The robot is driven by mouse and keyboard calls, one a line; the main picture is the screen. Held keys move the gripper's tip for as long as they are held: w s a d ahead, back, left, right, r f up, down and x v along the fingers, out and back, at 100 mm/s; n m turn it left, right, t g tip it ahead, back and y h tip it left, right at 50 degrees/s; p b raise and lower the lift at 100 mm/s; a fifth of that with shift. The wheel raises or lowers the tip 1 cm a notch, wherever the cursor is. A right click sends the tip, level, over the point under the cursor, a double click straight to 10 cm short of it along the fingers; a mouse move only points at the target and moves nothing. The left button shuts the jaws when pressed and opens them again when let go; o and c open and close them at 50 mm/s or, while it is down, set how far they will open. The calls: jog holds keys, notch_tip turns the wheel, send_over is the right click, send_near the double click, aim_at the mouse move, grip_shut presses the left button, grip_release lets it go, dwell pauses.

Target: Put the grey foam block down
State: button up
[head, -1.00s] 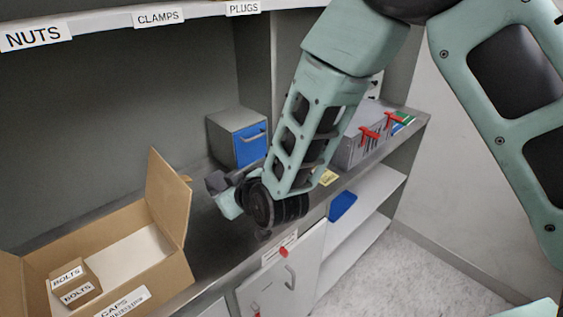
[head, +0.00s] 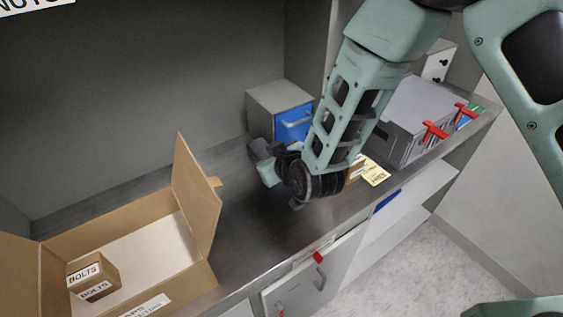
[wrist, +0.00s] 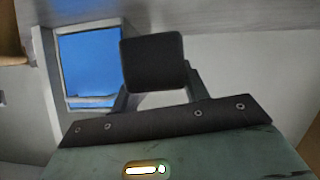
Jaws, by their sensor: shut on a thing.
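The grey foam block (wrist: 154,64) shows in the wrist view as a dark, rounded-edged block between the two fingers. My gripper (wrist: 156,82) is shut on it. In the head view my gripper (head: 261,154) is over the metal counter (head: 255,235), in front of the small grey cabinet with a blue drawer. There the block is small, dark and partly merged with the fingers, so I cannot tell whether it touches the counter.
An open cardboard box (head: 198,205) with a small BOLTS box (head: 93,276) stands at left. The blue-drawer cabinet (head: 283,108) is behind my gripper. A grey case with red latches (head: 410,120) and a yellow note (head: 375,174) are at right. Counter between box and arm is clear.

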jog(key=shift+f+p, duration=0.5)
jog(key=shift+f, duration=2.4)
jog(key=o, duration=1.1)
jog(key=b+v, duration=0.3)
jog(key=v, duration=0.9)
jog(key=s+r+g, duration=0.2)
jog(key=s+d+r+g, duration=0.1)
jog(key=s+g, duration=0.1)
jog(key=s+r+g+h, duration=0.1)
jog(key=s+r+g, duration=0.1)
jog(key=s, duration=0.1)
jog(key=shift+d+r, duration=0.3)
jog(key=shift+d, duration=0.1)
jog(key=shift+o, duration=0.4)
jog(key=s+d+r+g+h, duration=0.4)
jog(key=s+d+r, duration=0.2)
jog(key=s+d, duration=0.4)
jog(key=shift+s+d+r+g+h, duration=0.3)
jog(key=shift+s+g, duration=0.1)
jog(key=shift+s, duration=0.65)
